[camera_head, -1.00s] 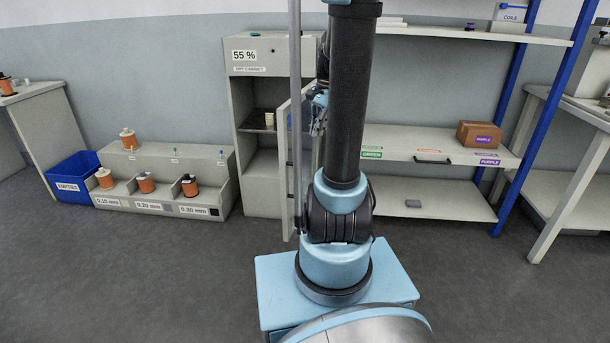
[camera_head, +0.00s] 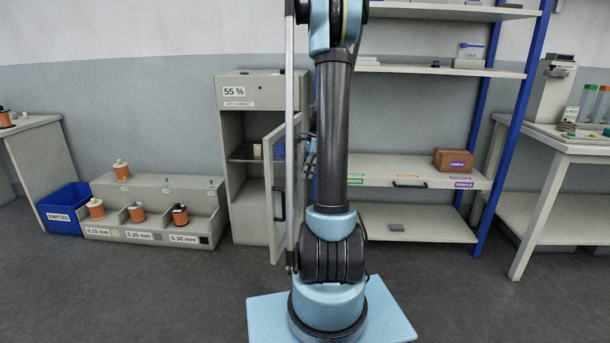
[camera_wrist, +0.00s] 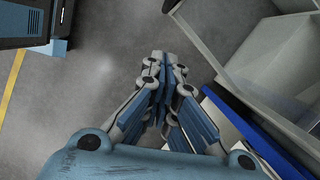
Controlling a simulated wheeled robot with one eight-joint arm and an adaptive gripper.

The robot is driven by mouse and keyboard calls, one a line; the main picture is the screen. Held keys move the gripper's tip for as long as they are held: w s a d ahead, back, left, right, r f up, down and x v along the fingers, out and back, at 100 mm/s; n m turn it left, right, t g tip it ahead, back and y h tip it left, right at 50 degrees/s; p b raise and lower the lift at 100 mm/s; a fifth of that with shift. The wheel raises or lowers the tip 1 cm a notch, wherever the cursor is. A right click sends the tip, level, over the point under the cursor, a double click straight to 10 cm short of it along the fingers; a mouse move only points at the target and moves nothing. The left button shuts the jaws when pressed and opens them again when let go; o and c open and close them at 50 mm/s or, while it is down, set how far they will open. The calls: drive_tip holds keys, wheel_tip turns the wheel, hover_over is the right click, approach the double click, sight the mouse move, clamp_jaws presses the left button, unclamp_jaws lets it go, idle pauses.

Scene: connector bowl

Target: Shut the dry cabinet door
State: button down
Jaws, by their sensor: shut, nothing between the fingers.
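The dry cabinet (camera_head: 234,117) stands left of centre in the head view, with a "55 %" label on its upper front. Its door (camera_head: 276,170) stands ajar, swung out toward me from the right side, with a dark handle (camera_head: 280,204) on it. The cabinet's inside and a shelf show left of the door. My arm hides part of the door's right side. My gripper (camera_head: 309,152) is just right of the door, partly behind my arm; I cannot tell whether it touches the door. In the wrist view my gripper (camera_wrist: 165,62) is shut and empty above the floor.
A shelving rack (camera_head: 415,169) with blue posts and a brown box (camera_head: 453,160) stands to the right. A spool stand (camera_head: 150,200) and a blue bin (camera_head: 63,207) are at the left. Grey floor (camera_head: 150,290) in front is clear.

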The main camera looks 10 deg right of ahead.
drive_tip(key=a+f, duration=0.6)
drive_tip(key=f, duration=0.1)
drive_tip(key=shift+s, duration=0.25)
drive_tip(key=shift+w+a, duration=0.1)
